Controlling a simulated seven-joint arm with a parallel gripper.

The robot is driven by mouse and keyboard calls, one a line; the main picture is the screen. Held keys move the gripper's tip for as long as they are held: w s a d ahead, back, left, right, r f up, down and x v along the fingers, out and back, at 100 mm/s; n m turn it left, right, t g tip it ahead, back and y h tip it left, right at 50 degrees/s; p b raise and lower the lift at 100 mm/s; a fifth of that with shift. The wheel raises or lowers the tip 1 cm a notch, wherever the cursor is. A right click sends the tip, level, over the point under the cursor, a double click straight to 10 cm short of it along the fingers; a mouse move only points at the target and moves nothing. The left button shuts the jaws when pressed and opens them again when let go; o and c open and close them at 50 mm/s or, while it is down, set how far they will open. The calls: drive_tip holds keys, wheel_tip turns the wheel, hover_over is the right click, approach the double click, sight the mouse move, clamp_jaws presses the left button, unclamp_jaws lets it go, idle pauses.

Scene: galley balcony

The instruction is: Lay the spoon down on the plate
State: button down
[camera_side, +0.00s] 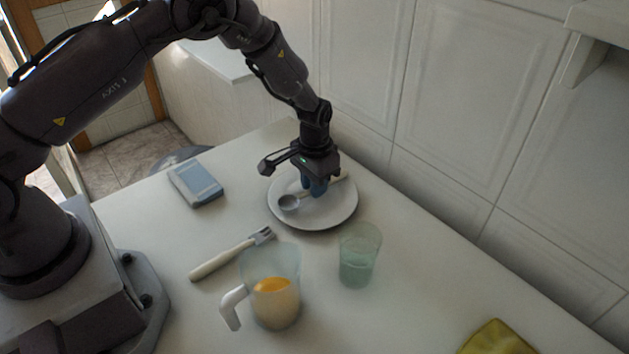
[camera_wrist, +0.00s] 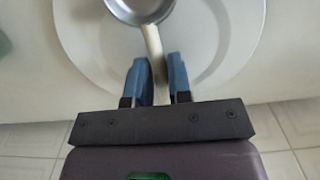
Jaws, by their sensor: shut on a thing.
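The spoon has a grey metal bowl (camera_side: 289,202) and a cream handle; in the wrist view its bowl (camera_wrist: 140,8) is at the top and its handle (camera_wrist: 153,42) runs down between my fingers. My gripper (camera_side: 315,190) is at the white plate (camera_side: 330,217), with its blue fingers shut on the spoon's handle. In the wrist view my gripper (camera_wrist: 158,72) is over the plate (camera_wrist: 85,45). The spoon lies over the plate, low and close to it; I cannot tell whether it touches. Part of the handle is hidden by the fingers.
A green glass (camera_side: 358,262) stands close to the plate's near right side. A clear jug (camera_side: 270,297) with orange and pale contents and a fork (camera_side: 228,257) are nearer. A blue box (camera_side: 196,183) lies left, a yellow cloth (camera_side: 497,338) at front right. A panelled wall (camera_side: 470,90) rises behind.

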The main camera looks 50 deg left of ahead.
drive_tip(key=shift+f, duration=0.1)
drive_tip(key=c, duration=1)
unclamp_jaws()
drive_tip(key=shift+o, duration=0.2)
wheel_tip(320, 180, up, 13)
